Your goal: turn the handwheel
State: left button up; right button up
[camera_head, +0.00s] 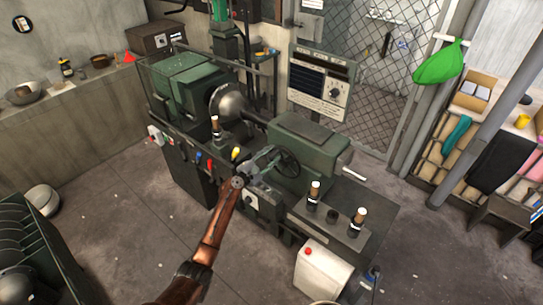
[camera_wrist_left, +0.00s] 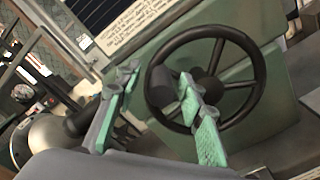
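The handwheel (camera_head: 286,163) is a dark spoked ring on the front of the green machine's right-hand housing. In the left wrist view the wheel (camera_wrist_left: 262,82) fills the middle right, with a dark grey knob (camera_wrist_left: 160,88) on its left rim. My left gripper (camera_head: 262,161) is just left of the wheel in the head view. In the wrist view its green-padded fingers (camera_wrist_left: 158,76) are apart, with the knob showing between them, closer to the right finger. The right finger overlaps part of the rim and spokes. Contact cannot be told. My right gripper is not in view.
The machine's bowl-shaped chuck (camera_head: 229,102) is left of the housing. Wooden-handled tools (camera_head: 314,192) stand on the bed at right. A white box with a red button (camera_head: 323,268) is at the front. Open floor (camera_head: 130,235) lies to the left.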

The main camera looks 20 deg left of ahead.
pick_arm(q)
jog(key=v, duration=1.2)
jog(key=s+a+f+m+g+y, duration=0.1)
jog(key=s+f+g, duration=0.15)
jog(key=f, duration=0.85)
jog(key=s+a+f+m+g+y, duration=0.1)
jog(key=s+f+m+y, duration=0.15)
jog(key=f, duration=0.85)
jog(key=s+f+m+g, duration=0.2)
jog(key=s+f+m, duration=0.1)
jog(key=s+f, duration=0.7)
jog(key=s+f+m+g, duration=0.25)
jog(key=s+f, duration=0.45)
jog(key=f, duration=0.5)
jog(key=s+d+f+m+g+y, duration=0.1)
jog(key=s+f+m+g, duration=0.15)
jog(key=s+f, duration=0.75)
jog(key=s+d+f+m+g+y, duration=0.15)
jog(key=s+f+m, duration=0.35)
jog(key=s, duration=0.9)
jog(key=s+d+f+m+g, duration=0.1)
jog(key=s+f+m+g, duration=0.1)
jog(key=s, duration=1)
jog(key=s+d+f+m+g, duration=0.2)
jog(key=s+f+m, duration=0.2)
jog(key=s, duration=0.7)
jog(key=shift+s+d+f+m+h, duration=0.3)
jog(key=shift+s+d+f+m, duration=0.1)
jog(key=shift+m, duration=0.25)
